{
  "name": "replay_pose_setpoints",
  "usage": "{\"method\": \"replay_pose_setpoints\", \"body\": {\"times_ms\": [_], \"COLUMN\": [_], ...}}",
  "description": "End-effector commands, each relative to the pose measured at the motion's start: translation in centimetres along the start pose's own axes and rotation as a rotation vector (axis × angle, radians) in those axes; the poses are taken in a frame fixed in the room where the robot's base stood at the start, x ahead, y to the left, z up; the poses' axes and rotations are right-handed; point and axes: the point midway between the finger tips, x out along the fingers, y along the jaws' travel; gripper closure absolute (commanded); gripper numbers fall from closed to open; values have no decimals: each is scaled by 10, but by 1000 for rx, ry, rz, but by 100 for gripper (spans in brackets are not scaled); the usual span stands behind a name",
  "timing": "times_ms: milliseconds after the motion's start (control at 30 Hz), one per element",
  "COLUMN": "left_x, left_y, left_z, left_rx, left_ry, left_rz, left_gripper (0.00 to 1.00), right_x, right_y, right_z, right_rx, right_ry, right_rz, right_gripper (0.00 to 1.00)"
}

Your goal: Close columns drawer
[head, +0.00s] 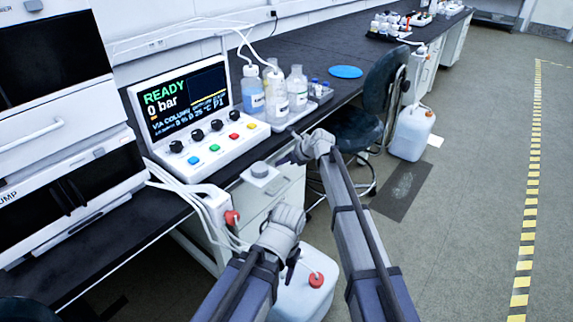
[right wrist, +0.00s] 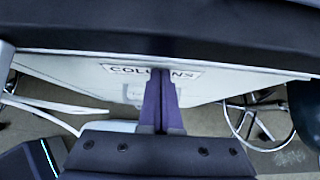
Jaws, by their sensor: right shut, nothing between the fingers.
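The columns drawer shows in the right wrist view as a pale front (right wrist: 75,70) with a label reading "COLUMNS", just below the black bench edge. In the head view its cabinet (head: 275,190) is under the bench, partly hidden by my arms. I cannot tell how far out the drawer is. My right gripper (head: 285,160) is shut and empty, pointing at the cabinet. In the right wrist view its purple fingers (right wrist: 161,92) cover the middle of the label; contact is unclear. My left gripper (head: 287,222) is lower, in front of the cabinet, its fingers not clear.
A control unit (head: 190,108) reading "READY 0 bar" and a tray of bottles (head: 305,103) stand on the black bench. A white canister (head: 302,290) with a red cap is on the floor. A dark chair (head: 385,80) stands to the right. The aisle is clear.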

Motion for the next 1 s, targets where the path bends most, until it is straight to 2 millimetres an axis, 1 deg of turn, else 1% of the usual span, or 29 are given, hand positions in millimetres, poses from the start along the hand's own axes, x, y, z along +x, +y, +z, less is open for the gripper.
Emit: {"method": "replay_pose_setpoints", "body": {"times_ms": [33, 400, 567, 667, 767, 800, 833, 1000], "left_x": [0, 0, 0, 0, -1, -15, -22, -45], "left_y": [0, 0, 0, 0, 0, -1, -2, -4], "left_z": [0, 0, 0, 0, 0, 1, 1, 3], "left_rx": [0, 0, 0, 0, 0, 0, 0, -1], "left_ry": [0, 0, 0, 0, 0, 0, 0, 0], "left_rz": [0, 0, 0, 0, 0, 1, 1, 2], "left_gripper": [44, 44, 44, 44, 44, 44, 44, 44], "right_x": [3, 4, -2, -15, -32, -46, -54, -88], "right_y": [0, 0, 0, 0, -1, -1, -1, -1], "right_z": [4, 7, 0, -13, -30, -24, -22, -24], "right_rx": [0, -1, 1, 0, 1, 0, -1, -1], "right_ry": [-6, -11, -10, -8, -4, -5, -4, -2], "right_rz": [-1, -1, -1, -1, 0, 1, 1, 1], "right_gripper": [100, 100, 100, 100, 100, 100, 100, 100]}}
